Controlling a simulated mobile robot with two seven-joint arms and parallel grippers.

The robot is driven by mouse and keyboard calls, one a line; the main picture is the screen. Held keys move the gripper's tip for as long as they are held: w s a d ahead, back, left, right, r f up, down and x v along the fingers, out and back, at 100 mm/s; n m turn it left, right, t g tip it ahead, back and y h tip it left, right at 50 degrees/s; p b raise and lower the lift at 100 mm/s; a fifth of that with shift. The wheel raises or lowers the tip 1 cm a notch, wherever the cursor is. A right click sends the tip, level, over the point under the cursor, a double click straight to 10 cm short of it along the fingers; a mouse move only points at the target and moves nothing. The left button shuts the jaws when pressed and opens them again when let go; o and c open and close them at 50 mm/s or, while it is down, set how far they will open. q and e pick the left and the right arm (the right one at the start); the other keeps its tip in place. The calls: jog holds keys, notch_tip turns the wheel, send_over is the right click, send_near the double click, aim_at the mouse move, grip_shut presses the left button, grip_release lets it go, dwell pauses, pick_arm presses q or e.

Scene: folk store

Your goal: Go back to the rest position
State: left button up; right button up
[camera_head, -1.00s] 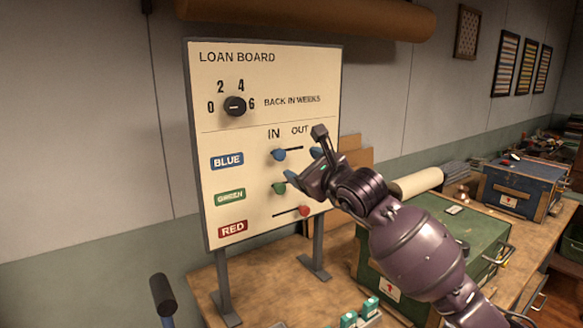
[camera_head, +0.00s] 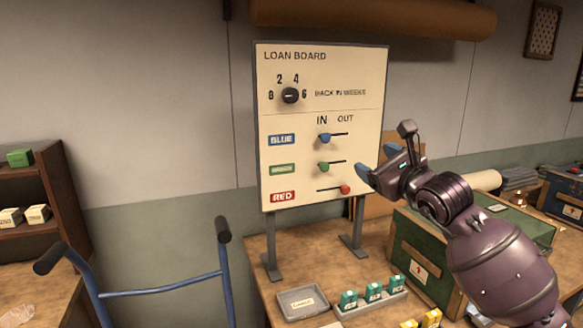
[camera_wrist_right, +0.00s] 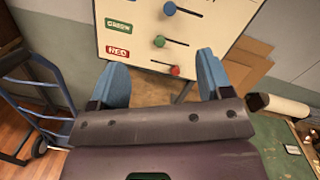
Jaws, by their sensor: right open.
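The board stands upright on two metal legs. Its dial (camera_head: 290,95) is at upper left. The blue slider knob (camera_head: 324,138) and green slider knob (camera_head: 323,167) sit toward the IN side; the red knob (camera_head: 345,189) sits toward OUT. My left gripper is not in view.
A green chest (camera_head: 425,255) stands on the wooden table (camera_head: 262,295) behind my right arm. A grey tray (camera_head: 303,303) and a rack of small green boxes (camera_head: 372,296) lie at the front. A blue hand truck (camera_head: 160,290) stands left. A shelf (camera_head: 45,232) is further left.

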jog(key=s+a+r+m+g+y, duration=0.1)
jog(key=s+a+r+m+y, duration=0.3)
jog(key=y, duration=0.4)
jog(key=s+d+f+m+t+h, duration=0.1)
jog(key=s+d+f+m+h, duration=0.3)
jog(key=f+m, duration=0.65)
jog(key=s+d+f+m+t+h, duration=0.1)
jog(key=d+f+m+h, duration=0.3)
jog(key=f+m, duration=0.7)
jog(key=s+d+f+m+h, duration=0.3)
jog(key=f+m+h, duration=0.3)
jog(key=f+m, duration=0.45)
jog(key=s+d+f+m+g+h, duration=0.2)
jog(key=s+f+m+g, duration=0.4)
jog(key=s+f, duration=1.4)
jog(key=s+m, duration=0.3)
jog(key=shift+s+d+f, duration=0.2)
jog(key=shift+d+f, duration=0.05)
